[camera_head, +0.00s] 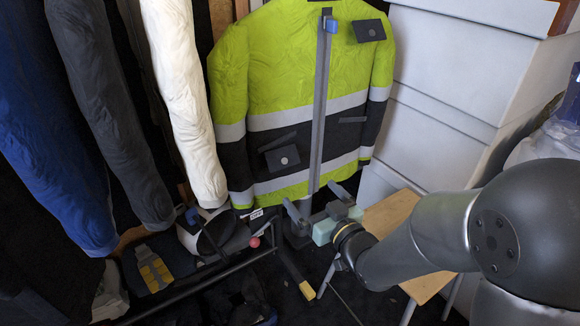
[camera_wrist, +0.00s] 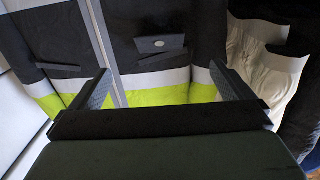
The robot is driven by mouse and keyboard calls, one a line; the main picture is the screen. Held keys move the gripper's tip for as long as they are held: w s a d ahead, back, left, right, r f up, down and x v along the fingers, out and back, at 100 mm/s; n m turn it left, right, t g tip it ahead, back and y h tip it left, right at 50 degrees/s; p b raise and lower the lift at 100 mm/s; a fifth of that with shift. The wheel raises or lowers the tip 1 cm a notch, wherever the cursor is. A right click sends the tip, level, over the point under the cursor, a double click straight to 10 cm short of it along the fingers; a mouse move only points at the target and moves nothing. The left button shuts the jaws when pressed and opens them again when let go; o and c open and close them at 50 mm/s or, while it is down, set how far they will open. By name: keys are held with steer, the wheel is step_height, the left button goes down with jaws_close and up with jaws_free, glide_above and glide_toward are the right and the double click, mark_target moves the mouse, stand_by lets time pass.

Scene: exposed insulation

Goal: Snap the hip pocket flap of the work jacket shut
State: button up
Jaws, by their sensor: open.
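The work jacket (camera_head: 255,75) hangs upright, yellow-green with grey bands and a black lower part. Its hip pocket flap (camera_head: 270,161), dark with a round silver snap (camera_head: 284,161), is left of the front zipper. A slanted dark strip lies just above the flap. In the wrist view, where the jacket appears upside down, the flap (camera_wrist: 145,45) is right of the zipper. It seems to stand off the cloth; I cannot tell whether its snap is engaged. My gripper (camera_head: 316,202) is open and empty, below the flap in the head view and apart from the jacket; its fingers (camera_wrist: 160,76) straddle the flap's column in the wrist view.
White, grey and blue sleeves (camera_head: 180,90) hang at left. White stacked boxes (camera_head: 450,80) stand at right, with a wooden stool (camera_head: 390,213) below. A helmet (camera_head: 215,232) and other clutter lie low at left. A chest flap (camera_head: 369,30) is at the jacket's upper right.

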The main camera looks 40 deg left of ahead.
mark_target(286, 166)
steer(key=x, duration=1.2)
steer(key=shift+w+a+b, duration=0.1)
steer(key=shift+w+b, duration=0.05)
steer(key=shift+b, duration=0.15)
steer(key=c, duration=0.9)
steer(key=shift+f, duration=0.1)
